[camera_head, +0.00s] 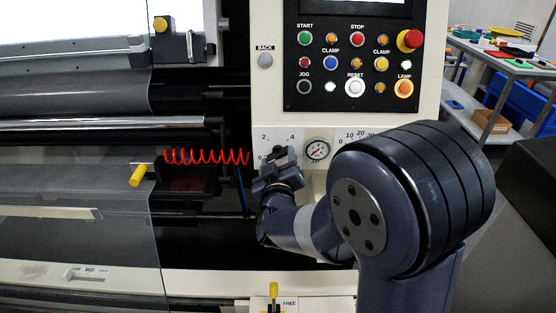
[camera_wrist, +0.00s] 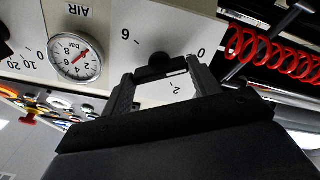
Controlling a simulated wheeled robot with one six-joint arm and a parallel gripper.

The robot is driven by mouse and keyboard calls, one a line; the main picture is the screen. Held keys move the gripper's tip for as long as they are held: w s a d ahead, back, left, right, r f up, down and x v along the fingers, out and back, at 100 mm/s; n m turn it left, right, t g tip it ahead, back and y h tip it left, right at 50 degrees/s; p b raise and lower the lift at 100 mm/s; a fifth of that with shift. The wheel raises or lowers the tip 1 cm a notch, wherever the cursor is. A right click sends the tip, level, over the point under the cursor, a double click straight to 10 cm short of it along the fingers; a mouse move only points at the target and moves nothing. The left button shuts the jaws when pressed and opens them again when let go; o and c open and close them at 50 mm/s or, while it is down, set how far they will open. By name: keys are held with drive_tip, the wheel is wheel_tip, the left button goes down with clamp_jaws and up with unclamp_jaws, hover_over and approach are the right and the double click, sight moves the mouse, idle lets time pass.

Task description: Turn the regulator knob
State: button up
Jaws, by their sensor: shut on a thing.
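The regulator knob (camera_wrist: 158,68) is a dark knob on a cream panel in the wrist view, which shows the panel upside down. A printed number scale runs around it. My gripper (camera_wrist: 162,74) has one finger on each side of the knob and is shut on it. In the head view my gripper (camera_head: 279,160) is at the panel's lower left, over the scale, and hides the knob. A round pressure gauge (camera_head: 317,150) sits just right of it. The gauge (camera_wrist: 76,57) shows a red needle and "bar" in the wrist view.
A red coiled hose (camera_head: 206,157) runs left of my gripper. The button panel (camera_head: 355,66) with a red emergency stop (camera_head: 410,40) is above. A clear guard (camera_head: 75,220) covers the machine at left. A grey shelf table (camera_head: 505,65) with coloured items stands at right.

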drive_tip(key=shift+f, duration=0.1)
drive_tip(key=o, duration=1)
drive_tip(key=s, duration=1)
drive_tip(key=shift+s, duration=0.4)
drive_tip(key=shift+w, duration=0.1)
drive_tip(key=w, duration=1)
drive_tip(key=shift+w, duration=0.4)
drive_tip(key=shift+s, duration=0.15)
